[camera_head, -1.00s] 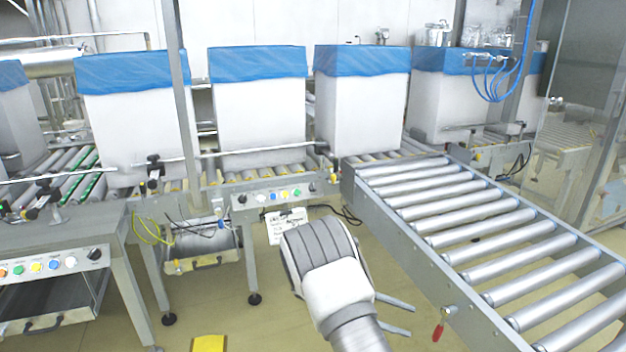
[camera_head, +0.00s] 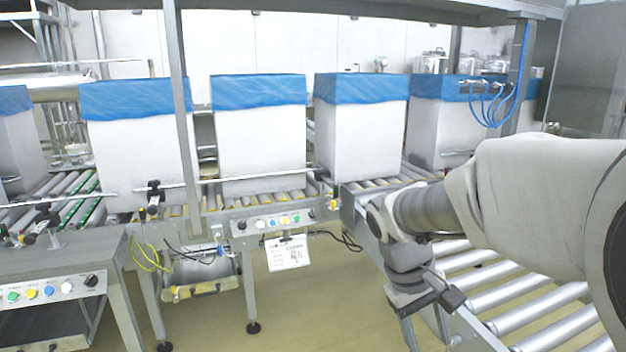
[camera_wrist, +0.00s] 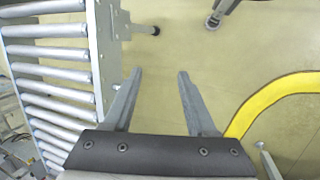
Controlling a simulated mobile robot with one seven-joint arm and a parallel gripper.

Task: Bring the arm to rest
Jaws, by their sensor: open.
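My arm reaches in from the right edge of the head view, over the roller conveyor, with its wrist bent downward. My gripper (camera_head: 425,330) hangs pointing down at the conveyor's near left side; its lower end is partly cut off by the frame's bottom edge. In the wrist view my gripper (camera_wrist: 160,80) shows two grey fingers spread apart with nothing between them. Below the fingers is bare yellowish floor.
The roller conveyor (camera_head: 480,277) fills the right; it also shows in the wrist view (camera_wrist: 52,78). White boxes with blue liners, such as the middle one (camera_head: 258,140), stand behind. A control table (camera_head: 75,265) is at left. A yellow curved strip (camera_wrist: 285,88) lies on the floor.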

